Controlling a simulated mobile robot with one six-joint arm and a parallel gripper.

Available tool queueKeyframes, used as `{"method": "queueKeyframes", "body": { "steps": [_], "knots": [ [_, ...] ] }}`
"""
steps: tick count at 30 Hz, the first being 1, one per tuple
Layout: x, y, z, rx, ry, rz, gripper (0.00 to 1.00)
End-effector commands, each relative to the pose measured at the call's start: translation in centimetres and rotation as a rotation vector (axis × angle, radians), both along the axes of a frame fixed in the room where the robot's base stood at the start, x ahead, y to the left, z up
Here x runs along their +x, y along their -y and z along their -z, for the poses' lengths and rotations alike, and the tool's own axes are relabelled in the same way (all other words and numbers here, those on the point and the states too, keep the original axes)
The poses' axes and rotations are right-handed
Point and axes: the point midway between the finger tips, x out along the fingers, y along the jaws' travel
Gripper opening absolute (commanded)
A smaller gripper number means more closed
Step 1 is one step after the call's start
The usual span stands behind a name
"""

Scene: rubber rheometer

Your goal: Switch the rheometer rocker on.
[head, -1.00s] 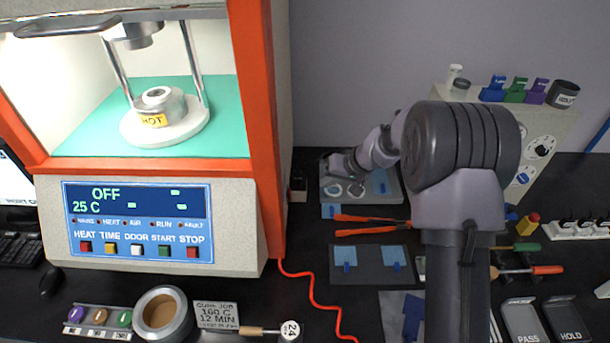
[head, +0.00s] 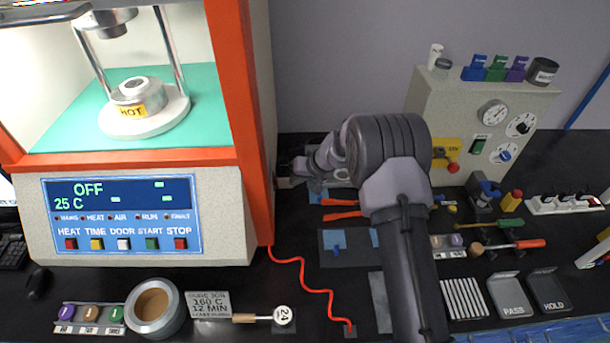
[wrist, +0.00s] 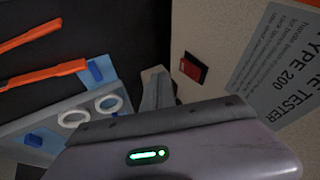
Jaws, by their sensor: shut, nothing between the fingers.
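The rheometer (head: 225,222) is a beige machine with an orange frame at the left of the head view; its display (head: 122,199) reads OFF and 25 C. The rocker (wrist: 192,69) is a small red switch in a dark surround on the machine's beige side wall in the wrist view. Its pressed side is too small to tell. My gripper (head: 292,169) is close to the machine's right side in the head view, where the rocker cannot be made out. In the wrist view my gripper (wrist: 156,76) is shut and empty, just left of the rocker, apparently apart from it.
Orange-handled tools (head: 340,216) and a tray with white rings (wrist: 92,110) lie beside the machine. A red cable (head: 303,262) runs over the bench in front. A grey control box (head: 440,110) stands at the back right. A label plate (wrist: 275,70) is beside the rocker.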

Motion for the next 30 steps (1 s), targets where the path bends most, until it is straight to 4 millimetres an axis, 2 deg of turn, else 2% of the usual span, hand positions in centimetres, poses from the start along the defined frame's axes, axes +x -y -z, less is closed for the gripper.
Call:
{"method": "queueKeyframes", "body": {
  "steps": [3,7,18,24,26,30],
  "knots": [
    [0.0,-1.9,0.0,0.000,0.004,-0.003,0.00],
    [0.0,-3.0,0.1,0.000,0.003,-0.002,0.00],
    [0.0,-3.2,0.1,0.001,0.004,-0.001,0.00],
    [0.1,-3.5,1.5,0.058,0.003,0.001,0.00],
    [0.0,-3.6,0.6,0.061,0.000,0.000,0.00],
    [0.0,-3.6,0.3,0.060,0.002,0.000,0.00]
  ]
}}
